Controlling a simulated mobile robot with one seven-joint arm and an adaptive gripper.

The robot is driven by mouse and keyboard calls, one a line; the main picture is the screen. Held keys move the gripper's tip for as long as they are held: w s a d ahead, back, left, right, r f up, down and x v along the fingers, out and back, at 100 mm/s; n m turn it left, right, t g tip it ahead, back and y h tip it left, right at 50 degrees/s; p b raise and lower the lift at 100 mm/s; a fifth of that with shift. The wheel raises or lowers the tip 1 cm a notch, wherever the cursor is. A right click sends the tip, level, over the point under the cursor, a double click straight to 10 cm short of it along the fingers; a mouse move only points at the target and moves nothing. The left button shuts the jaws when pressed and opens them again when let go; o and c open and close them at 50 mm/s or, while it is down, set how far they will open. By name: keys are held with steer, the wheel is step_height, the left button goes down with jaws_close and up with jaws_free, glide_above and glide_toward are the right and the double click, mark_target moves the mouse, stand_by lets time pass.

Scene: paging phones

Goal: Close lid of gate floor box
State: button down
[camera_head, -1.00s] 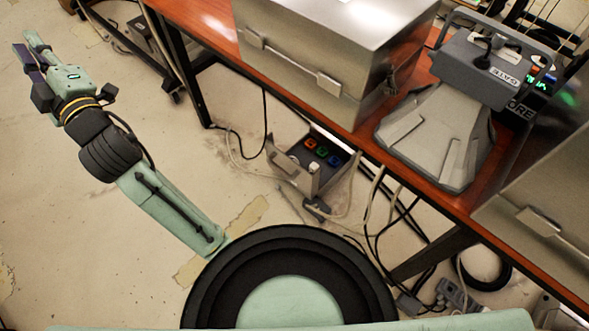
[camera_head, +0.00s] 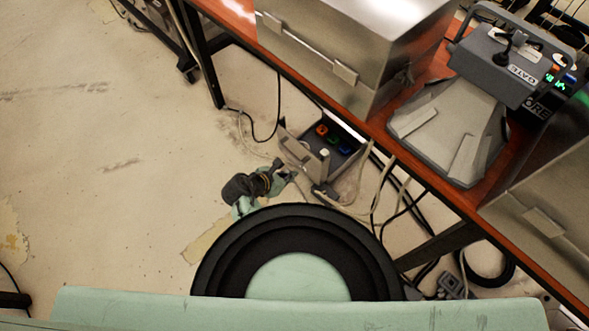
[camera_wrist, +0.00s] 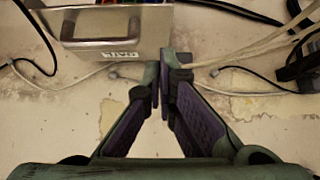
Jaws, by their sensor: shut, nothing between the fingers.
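The gate floor box (camera_head: 345,166) sits on the floor under the table edge, with red, green and blue sockets inside. Its grey metal lid (camera_head: 296,154) stands open, raised on the side facing my arm. In the wrist view the lid (camera_wrist: 135,22) fills the upper left, with a handle and an upside-down label reading GATE. My gripper (camera_wrist: 164,90) is shut and empty, its fingertips just below and to the right of the lid's lower right corner. In the head view my gripper (camera_head: 285,177) is low, close in front of the lid; whether it touches is unclear.
Pale cables (camera_wrist: 245,55) lie on the floor right of the box, and dark cables (camera_head: 415,205) run under the table. The red-brown table (camera_head: 395,150) overhangs the box and bears metal cases and a paging phone (camera_head: 510,70). Floor to the left is clear.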

mark_target(317, 161)
steer(key=w+d+f, duration=0.1)
steer(key=w+d, duration=0.1)
steer(key=w+d+f, duration=0.4)
steer(key=w+d, duration=0.1)
steer(key=shift+w+f, duration=0.1)
steer(key=shift+f, duration=0.15)
steer(key=shift+w+r, duration=0.1)
steer(key=shift+w, duration=0.05)
steer(key=shift+w+d+r+p, duration=0.15)
steer(key=shift+p, duration=0.2)
steer(key=shift+w+d+r+g+y+p, duration=0.15)
steer(key=shift+w+d+g+y+p, duration=0.15)
steer(key=shift+d, duration=0.1)
